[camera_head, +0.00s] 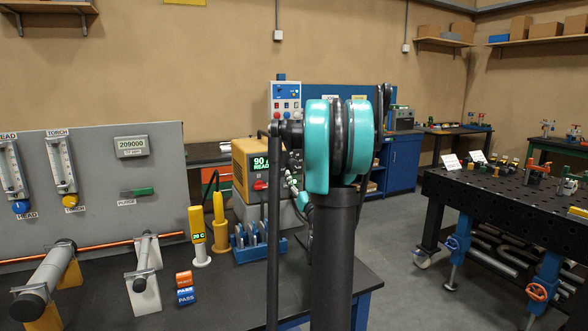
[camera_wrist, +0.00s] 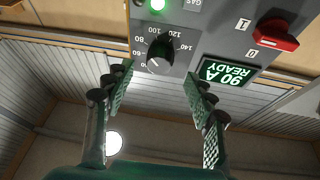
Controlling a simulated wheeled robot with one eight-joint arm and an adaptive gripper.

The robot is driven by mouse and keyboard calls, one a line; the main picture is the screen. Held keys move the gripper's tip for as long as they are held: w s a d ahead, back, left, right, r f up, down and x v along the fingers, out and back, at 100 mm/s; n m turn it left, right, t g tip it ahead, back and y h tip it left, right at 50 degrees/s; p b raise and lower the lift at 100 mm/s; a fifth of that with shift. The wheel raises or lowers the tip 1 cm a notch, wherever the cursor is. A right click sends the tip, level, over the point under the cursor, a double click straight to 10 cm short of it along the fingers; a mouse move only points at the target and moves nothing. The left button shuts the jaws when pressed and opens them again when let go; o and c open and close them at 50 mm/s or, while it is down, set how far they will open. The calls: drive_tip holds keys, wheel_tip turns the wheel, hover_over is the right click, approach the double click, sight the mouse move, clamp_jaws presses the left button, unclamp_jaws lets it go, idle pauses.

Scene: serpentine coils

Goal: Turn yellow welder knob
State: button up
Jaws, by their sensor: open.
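The display (camera_wrist: 230,76) is right of the knob. My gripper (camera_wrist: 159,75) is open and empty. Its fingertips lie left and right of the knob in the picture, slightly below it; no contact shows.
A red switch (camera_wrist: 277,35) and a lit green lamp (camera_wrist: 156,4) are near the knob. A blue rack (camera_head: 258,250) and a yellow meter (camera_head: 198,224) stand before the welder. A grey panel (camera_head: 100,190) is left. A black perforated table (camera_head: 500,205) is right.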

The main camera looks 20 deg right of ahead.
sight(295, 166)
drive_tip(key=x, duration=0.5)
drive_tip(key=shift+w+r, duration=0.1)
drive_tip(key=shift+w, duration=0.2)
drive_tip(key=c, duration=1.1)
drive_tip(key=shift+c, duration=0.2)
drive_tip(key=shift+d+n, duration=0.1)
drive_tip(key=shift+n, duration=0.2)
drive_tip(key=n+y, duration=0.1)
drive_tip(key=n, duration=0.1)
drive_tip(key=n+y, duration=0.1)
drive_tip(key=n, duration=0.1)
drive_tip(key=shift+d+n+y, duration=0.15)
drive_tip(key=shift+n+y, duration=0.25)
drive_tip(key=n+y, duration=0.1)
drive_tip(key=n, duration=0.1)
drive_tip(key=n+y, duration=0.1)
drive_tip(key=n, duration=0.2)
drive_tip(key=shift+d+g+y, duration=0.1)
drive_tip(key=shift+g+y, duration=0.2)
drive_tip(key=n+g+y, duration=0.1)
drive_tip(key=n, duration=0.2)
drive_tip(key=n+y, duration=0.1)
drive_tip(key=n, duration=0.2)
drive_tip(key=n+g+y, duration=0.1)
drive_tip(key=n, duration=0.1)
drive_tip(key=shift+d+r+n+g, duration=0.1)
drive_tip(key=shift+r+n+g, duration=0.05)
drive_tip(key=shift+n+g, duration=0.2)
drive_tip(key=shift+n, duration=0.25)
